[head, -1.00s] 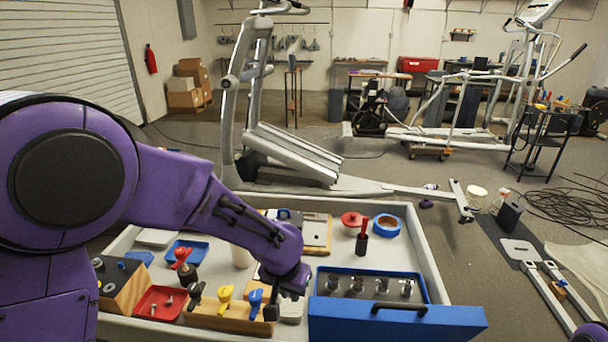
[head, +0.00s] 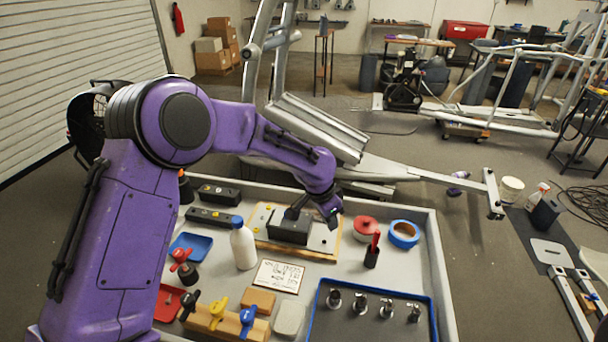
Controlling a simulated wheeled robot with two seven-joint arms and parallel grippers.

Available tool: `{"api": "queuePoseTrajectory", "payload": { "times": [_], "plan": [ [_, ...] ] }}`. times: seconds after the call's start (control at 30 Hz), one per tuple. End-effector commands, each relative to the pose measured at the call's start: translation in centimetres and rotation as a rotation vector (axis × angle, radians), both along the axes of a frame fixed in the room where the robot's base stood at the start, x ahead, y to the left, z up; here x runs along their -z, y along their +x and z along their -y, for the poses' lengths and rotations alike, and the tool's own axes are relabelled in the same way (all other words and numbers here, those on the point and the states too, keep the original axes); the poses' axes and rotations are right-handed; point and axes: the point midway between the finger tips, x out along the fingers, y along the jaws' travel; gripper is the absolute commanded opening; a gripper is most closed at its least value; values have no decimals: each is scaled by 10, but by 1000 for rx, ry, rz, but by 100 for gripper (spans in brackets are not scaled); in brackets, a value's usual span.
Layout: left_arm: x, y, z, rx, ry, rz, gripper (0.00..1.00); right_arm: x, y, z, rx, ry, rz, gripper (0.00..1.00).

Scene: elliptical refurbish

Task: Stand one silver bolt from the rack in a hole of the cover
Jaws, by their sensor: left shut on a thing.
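My left gripper (head: 333,216) reaches in from the left, over the right part of a light plate with holes on a wooden board (head: 328,238), which looks like the cover. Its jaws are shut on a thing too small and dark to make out. A black block (head: 290,230) with a raised handle sits on the plate, left of the gripper. A wooden rack (head: 222,324) at the front holds black, yellow and blue handled pieces. Several silver pieces (head: 360,302) stand in a blue-rimmed tray (head: 434,310); I cannot tell whether they are bolts. My right gripper is out of view.
A white bottle (head: 243,246) stands left of the board. A sign (head: 278,276) lies before it. A red round piece (head: 366,228), a blue ring (head: 404,233) and a red-topped dark holder (head: 371,256) are at the right. Blue and red trays are at the left.

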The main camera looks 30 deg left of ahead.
Motion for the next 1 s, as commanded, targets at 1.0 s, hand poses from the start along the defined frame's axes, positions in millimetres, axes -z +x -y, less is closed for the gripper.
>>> {"api": "queuePoseTrajectory", "payload": {
  "times": [1.0],
  "plan": [
    [31,56,-108,447,2,-1,0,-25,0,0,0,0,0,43]
  ]
}}
